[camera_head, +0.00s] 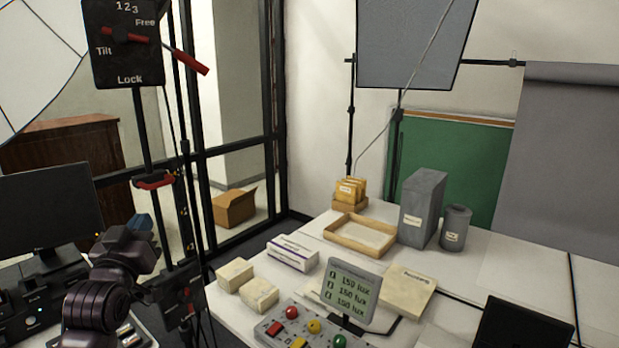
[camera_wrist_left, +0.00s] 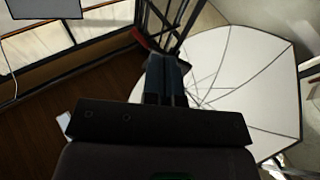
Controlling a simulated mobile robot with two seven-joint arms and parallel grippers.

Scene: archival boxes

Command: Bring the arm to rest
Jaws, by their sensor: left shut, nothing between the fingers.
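My left arm comes in at the lower left of the head view, with its dark wrist raised beside the black monitor. My left gripper (camera_head: 140,223) has bluish fingers and is above the desk, left of the light stand, holding nothing. In the left wrist view, its two fingers (camera_wrist_left: 167,62) are together, with no object between them. Behind them are a white umbrella reflector (camera_wrist_left: 245,75) and dark frame bars. My right gripper is in neither view.
A black monitor (camera_head: 45,213) and a stand with a Tilt/Lock panel (camera_head: 124,45) are close to the left arm. The white table holds cream boxes (camera_head: 259,294), a lux display (camera_head: 351,292), a wooden tray (camera_head: 338,237), a grey box file (camera_head: 421,210) and a grey canister (camera_head: 455,228).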

